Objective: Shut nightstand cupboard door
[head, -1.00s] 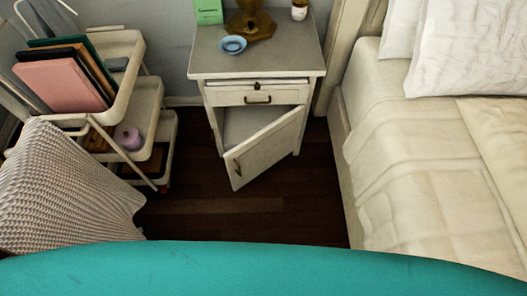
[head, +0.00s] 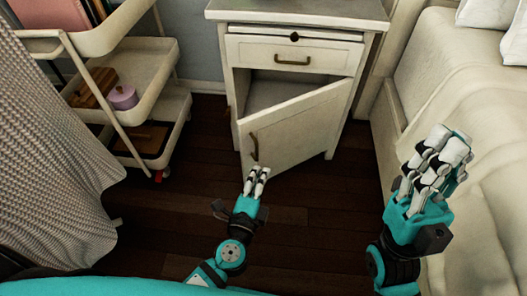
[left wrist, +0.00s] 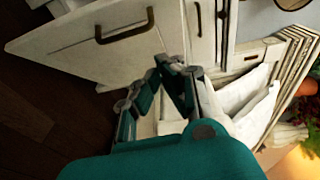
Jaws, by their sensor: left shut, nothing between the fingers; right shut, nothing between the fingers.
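The white nightstand (head: 236,52) stands against the wall in the head view. Its cupboard door (head: 300,122) is partly open, hinged on the right, with its free left edge swung out toward me. The door's dark handle (head: 254,147) is near that free edge; it also shows in the left wrist view (left wrist: 125,31). My left gripper (head: 258,175) is shut and empty, just below the handle in the picture; I cannot tell if it touches the door. My right gripper (head: 443,148) is shut and empty, right of the nightstand, in front of the bed.
The bed (head: 440,75) is close on the right. A white cart (head: 140,75) with shelves stands on the left, beside a textured grey cloth (head: 45,150). Dark wooden floor (head: 190,205) is clear between the cart and nightstand. The drawer (head: 325,57) above the door looks shut.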

